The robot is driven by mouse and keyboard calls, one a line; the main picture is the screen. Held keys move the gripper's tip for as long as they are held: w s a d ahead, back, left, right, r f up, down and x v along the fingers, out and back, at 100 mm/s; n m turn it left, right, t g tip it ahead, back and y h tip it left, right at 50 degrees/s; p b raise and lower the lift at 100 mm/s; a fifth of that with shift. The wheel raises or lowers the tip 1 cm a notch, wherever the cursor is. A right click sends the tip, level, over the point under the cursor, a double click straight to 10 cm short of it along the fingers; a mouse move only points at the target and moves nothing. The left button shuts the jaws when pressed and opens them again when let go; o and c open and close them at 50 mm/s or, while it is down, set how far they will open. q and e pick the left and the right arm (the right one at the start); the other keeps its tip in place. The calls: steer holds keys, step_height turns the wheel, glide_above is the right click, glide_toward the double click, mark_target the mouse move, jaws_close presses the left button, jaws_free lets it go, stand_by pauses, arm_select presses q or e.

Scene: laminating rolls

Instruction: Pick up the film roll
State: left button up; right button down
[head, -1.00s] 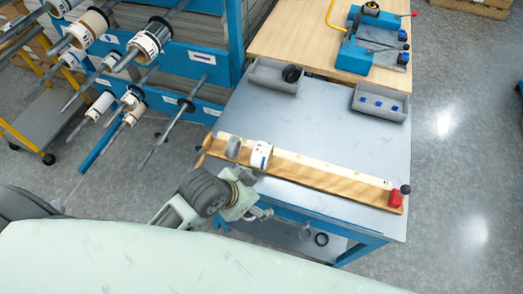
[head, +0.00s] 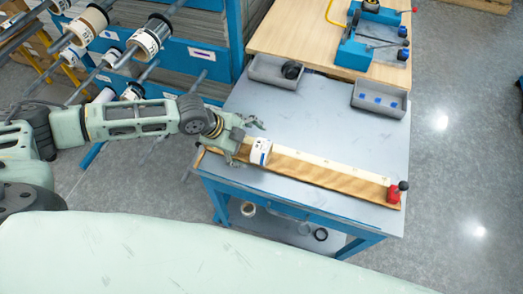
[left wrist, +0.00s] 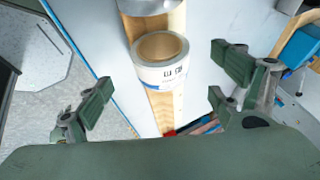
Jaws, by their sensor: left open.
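The film roll (head: 260,153), white with dark print and a blue mark, stands on the wooden board (head: 320,177) on the table. In the left wrist view the film roll (left wrist: 162,72) shows its tan cardboard core from above and lies between the spread fingers. My left gripper (head: 246,142) is open and empty, over the left end of the board, just left of the roll; I see no contact. Its fingers also show in the left wrist view (left wrist: 160,85). A grey ring-shaped piece (left wrist: 145,6) sits beside the roll, cut by the frame top. My right gripper is out of view.
Two grey bins (head: 275,73) (head: 380,99) stand at the table's back. A red clamp with a black knob (head: 394,191) is at the board's right end. A rack with rolls on rods (head: 147,39) stands left. The table's middle (head: 320,128) is clear.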

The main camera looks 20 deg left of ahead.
mark_target(255, 148)
arm_select(q)
steer(key=x, duration=0.2)
steer(key=shift+w+d+f+p, duration=0.1)
steer(key=shift+w+f+p, duration=0.1)
steer(key=shift+p, duration=0.2)
steer(key=shift+w+d+f, duration=0.15)
steer(key=shift+d+f, duration=0.1)
steer(key=p+x, duration=0.1)
steer(key=x, duration=0.2)
steer(key=shift+d+f+p, duration=0.1)
steer(key=shift+f+p, duration=0.05)
steer(key=shift+p, duration=0.25)
steer(key=shift+w+d+f, duration=0.15)
steer(key=shift+d+f, duration=0.05)
steer(key=shift+f, duration=0.3)
steer(key=shift+c, duration=0.4)
steer(key=c, duration=1.2)
steer(key=shift+r, duration=0.1)
steer(key=shift+c, duration=0.2)
